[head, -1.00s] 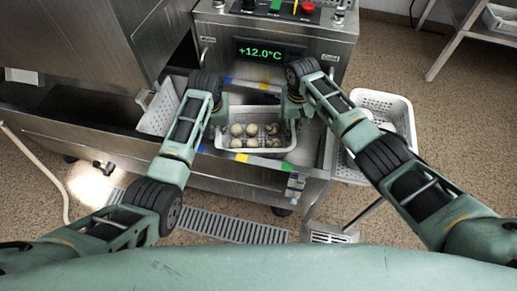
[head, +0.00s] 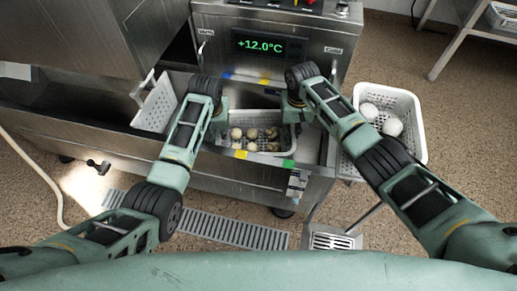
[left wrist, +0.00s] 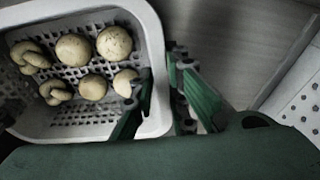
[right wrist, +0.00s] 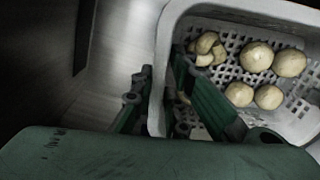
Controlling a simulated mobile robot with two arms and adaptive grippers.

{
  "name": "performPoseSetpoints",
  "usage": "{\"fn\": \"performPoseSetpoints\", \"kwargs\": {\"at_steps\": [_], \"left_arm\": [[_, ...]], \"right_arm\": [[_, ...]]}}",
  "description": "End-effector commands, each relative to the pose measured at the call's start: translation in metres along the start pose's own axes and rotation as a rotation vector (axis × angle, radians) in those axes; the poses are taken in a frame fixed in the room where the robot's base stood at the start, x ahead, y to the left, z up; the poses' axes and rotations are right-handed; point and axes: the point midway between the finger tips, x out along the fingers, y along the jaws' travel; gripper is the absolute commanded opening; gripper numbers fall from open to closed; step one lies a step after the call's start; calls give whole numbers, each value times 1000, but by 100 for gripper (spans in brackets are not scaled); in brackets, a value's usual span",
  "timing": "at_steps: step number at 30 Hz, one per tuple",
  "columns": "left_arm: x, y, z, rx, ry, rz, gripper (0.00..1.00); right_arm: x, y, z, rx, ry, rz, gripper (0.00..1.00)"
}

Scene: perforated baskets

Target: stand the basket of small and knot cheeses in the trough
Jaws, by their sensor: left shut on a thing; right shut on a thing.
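The white perforated basket (head: 272,146) holds several small round cheeses and knot-shaped ones. It sits low between the walls of the steel trough (head: 265,159), level, its front wall mostly hidden behind the trough's front rim. Whether its base touches the floor of the trough is hidden. My left gripper (head: 221,108) is shut on its left rim; the left wrist view shows the fingers on both sides of the basket wall (left wrist: 153,40). My right gripper (head: 290,108) is shut on its right rim, and the right wrist view shows this wall (right wrist: 163,45) between the fingers.
A white perforated piece (head: 157,105) stands in the trough to the left. Another white basket (head: 415,100) with white round cheeses (head: 392,127) is outside on the right. Coloured tapes mark the trough rims. The control panel with a +12.0°C display (head: 268,45) stands behind.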

Motion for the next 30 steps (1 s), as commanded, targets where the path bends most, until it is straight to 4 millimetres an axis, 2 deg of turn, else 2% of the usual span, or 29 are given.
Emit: {"fn": "performPoseSetpoints", "kwargs": {"at_steps": [3, 4, 10, 18, 22, 26, 30], "left_arm": [[10, -1, 2, 2, -1, -4, 0], [7, -1, 1, 2, -1, -4, 16], [6, -1, 1, 1, -1, -2, 33], [5, 0, 1, 0, 0, -1, 33], [-2, 0, 0, 0, 1, 0, 33], [-20, 0, -1, 0, 5, 1, 33], [-51, 0, -1, 0, 6, 1, 33]], "right_arm": [[9, 2, -1, 1, 2, 3, 0], [6, 2, -1, 1, 2, 4, 16], [5, 1, 0, 0, 1, 2, 32], [6, 0, 0, 0, 0, 1, 32], [6, 0, 0, 0, 0, 0, 32], [6, 0, 0, 0, 0, 0, 32], [6, 0, 0, 0, 0, 0, 32]]}}
